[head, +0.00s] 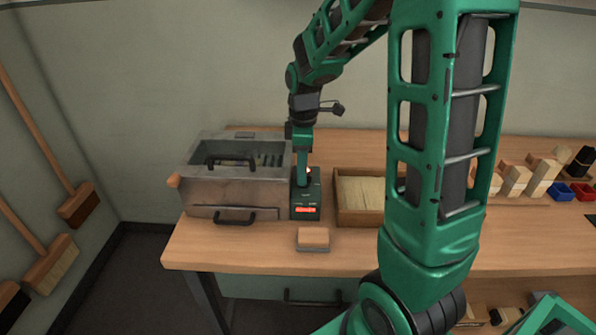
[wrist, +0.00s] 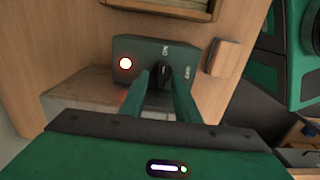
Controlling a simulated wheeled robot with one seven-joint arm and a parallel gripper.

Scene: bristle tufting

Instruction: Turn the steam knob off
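The steam knob (wrist: 164,72) is a small black knob on a dark control box (wrist: 205,52), which also shows in the head view (head: 306,207). In the wrist view the knob's long side points toward a white label that reads like ON. A second label, too small to read surely, is to its right. A red lamp (wrist: 125,63) glows on the box. My gripper (wrist: 162,82) has one finger on each side of the knob, with a narrow gap visible on both sides. In the head view my gripper (head: 302,178) is at the box's top, and the knob is hidden.
A grey metal steamer (head: 232,186) with black handles stands just left of the box. A wooden tray of bristles (head: 358,192) is close on its right. A small wooden block (head: 313,239) lies in front. Wood pieces and small bins are at the far right.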

